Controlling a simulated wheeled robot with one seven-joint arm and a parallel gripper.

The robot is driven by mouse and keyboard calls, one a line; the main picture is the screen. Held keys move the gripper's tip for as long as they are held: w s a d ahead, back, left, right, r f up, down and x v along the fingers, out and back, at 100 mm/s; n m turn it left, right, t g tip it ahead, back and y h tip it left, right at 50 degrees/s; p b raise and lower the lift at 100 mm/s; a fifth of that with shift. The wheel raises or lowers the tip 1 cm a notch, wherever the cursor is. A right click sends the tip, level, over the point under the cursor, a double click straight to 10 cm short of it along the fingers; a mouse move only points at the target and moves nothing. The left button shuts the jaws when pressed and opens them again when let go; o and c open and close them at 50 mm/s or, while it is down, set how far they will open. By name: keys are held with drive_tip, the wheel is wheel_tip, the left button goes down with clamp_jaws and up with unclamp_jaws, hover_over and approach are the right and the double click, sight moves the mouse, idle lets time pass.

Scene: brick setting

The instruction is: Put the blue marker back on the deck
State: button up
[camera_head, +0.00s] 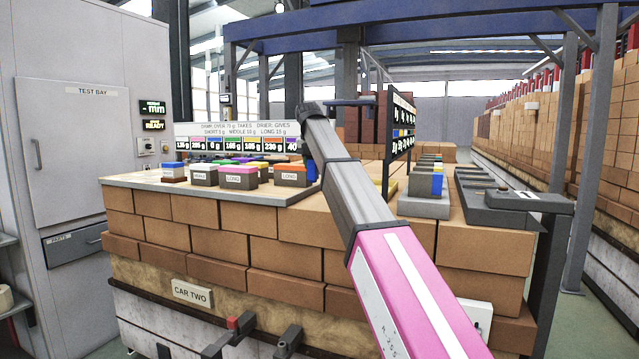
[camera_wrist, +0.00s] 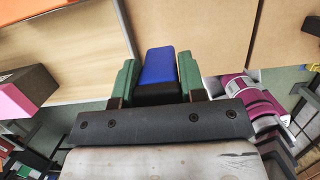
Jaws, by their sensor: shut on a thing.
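In the wrist view my gripper (camera_wrist: 159,82) has green fingers shut on the blue marker (camera_wrist: 159,65), a blue block with a black lower part. Pale brown surfaces show beyond it; I cannot tell its height above them. The deck, which I take to be the grey slab (camera_head: 140,183) on the brick stack, carries several labelled blocks with coloured tops, including a pink-topped block (camera_head: 238,180) and an orange-topped block (camera_head: 290,178).
A sign with coloured number tiles (camera_head: 237,137) stands behind the blocks. A dark upright board (camera_head: 400,125) stands right of my arm. A blue-sided item (camera_head: 437,184) sits on a grey block (camera_head: 423,206), near dark trays (camera_head: 480,190). A grey cabinet (camera_head: 75,140) stands at left.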

drive_tip(key=shift+w+d+f, duration=0.55)
drive_tip(key=shift+f, duration=0.6)
drive_tip(key=shift+w+d+f, duration=0.5)
drive_tip(key=shift+w+f, duration=0.1)
drive_tip(key=shift+f, duration=0.5)
drive_tip(key=shift+w+d+f, duration=0.55)
drive_tip(key=shift+f, duration=0.6)
drive_tip(key=o, duration=1)
drive_tip(key=shift+f, duration=0.1)
drive_tip(key=shift+o, duration=0.2)
drive_tip(key=v, duration=1.2)
